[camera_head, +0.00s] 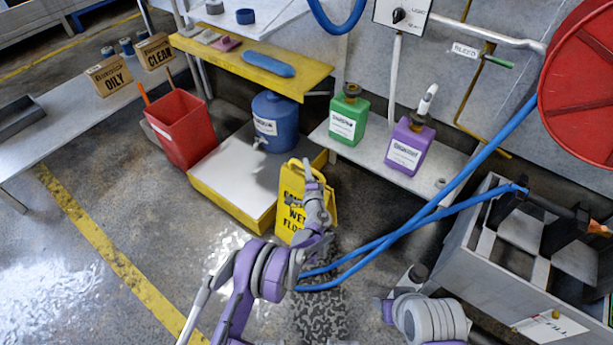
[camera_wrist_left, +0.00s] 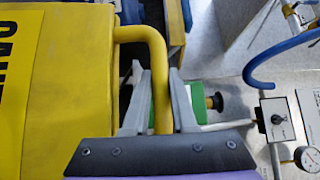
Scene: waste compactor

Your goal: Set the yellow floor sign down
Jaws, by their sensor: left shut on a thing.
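The yellow floor sign (camera_head: 288,208) with black lettering is upright, just in front of the low yellow-edged platform. My left gripper (camera_head: 308,178) is at its top. In the left wrist view the sign's yellow panel (camera_wrist_left: 75,75) fills the left side. Its bent tubular handle (camera_wrist_left: 157,60) runs down between the two grey fingers of my left gripper (camera_wrist_left: 159,95), which are shut on it. My arm hides part of the sign's lower right, so I cannot tell whether its feet touch the floor. My right gripper is not distinguishable in either view.
The platform (camera_head: 226,172) carries a blue drum (camera_head: 277,120). A red bin (camera_head: 180,130) stands left. Green (camera_head: 346,125) and purple (camera_head: 408,150) jugs stand on a low shelf. A blue hose (camera_head: 450,210) crosses right of my arm toward a grey cart (camera_head: 500,285). Floor at left is open.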

